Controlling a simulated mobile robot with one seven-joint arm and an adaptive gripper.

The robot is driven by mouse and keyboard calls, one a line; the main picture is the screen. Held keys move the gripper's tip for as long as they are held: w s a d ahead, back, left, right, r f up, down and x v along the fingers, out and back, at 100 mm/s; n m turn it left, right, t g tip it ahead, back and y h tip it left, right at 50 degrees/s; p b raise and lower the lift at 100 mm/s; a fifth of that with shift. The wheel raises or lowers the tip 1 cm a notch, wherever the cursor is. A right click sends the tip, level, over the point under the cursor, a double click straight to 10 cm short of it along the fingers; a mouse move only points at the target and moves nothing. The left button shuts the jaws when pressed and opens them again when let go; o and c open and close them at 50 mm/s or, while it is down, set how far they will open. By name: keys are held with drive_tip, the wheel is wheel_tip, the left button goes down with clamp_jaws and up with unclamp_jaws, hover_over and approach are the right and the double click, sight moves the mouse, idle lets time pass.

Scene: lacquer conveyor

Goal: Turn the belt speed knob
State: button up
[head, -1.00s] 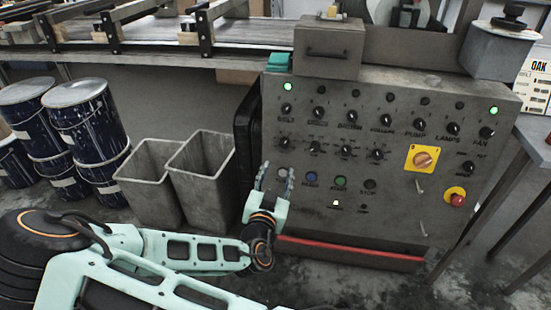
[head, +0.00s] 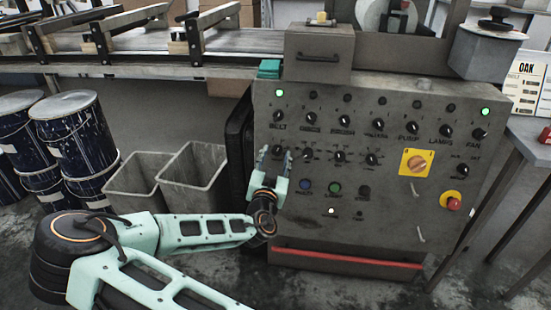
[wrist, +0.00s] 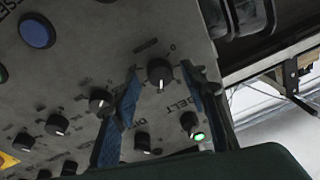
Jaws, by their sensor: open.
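The grey control panel (head: 400,215) carries two rows of black knobs. The belt speed knob (head: 277,150), a black knob with a white pointer line, is at the left end of the lower row, under the BELT label. It also shows in the wrist view (wrist: 159,73), with scale marks beside it and its line pointing down the picture. My gripper (head: 274,160) is open in front of the panel's left side. In the wrist view its blue-padded fingers (wrist: 165,76) lie on either side of this knob in the picture. Whether they touch it I cannot tell.
The upper BELT knob (wrist: 190,122) and a lit green lamp (wrist: 200,136) are close by. Another knob (wrist: 101,101) is just beyond the left finger. Buttons (head: 334,188) are below. Grey bins (head: 140,188) and blue drums (head: 75,133) stand to the left.

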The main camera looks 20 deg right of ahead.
clamp_jaws()
idle(0.4)
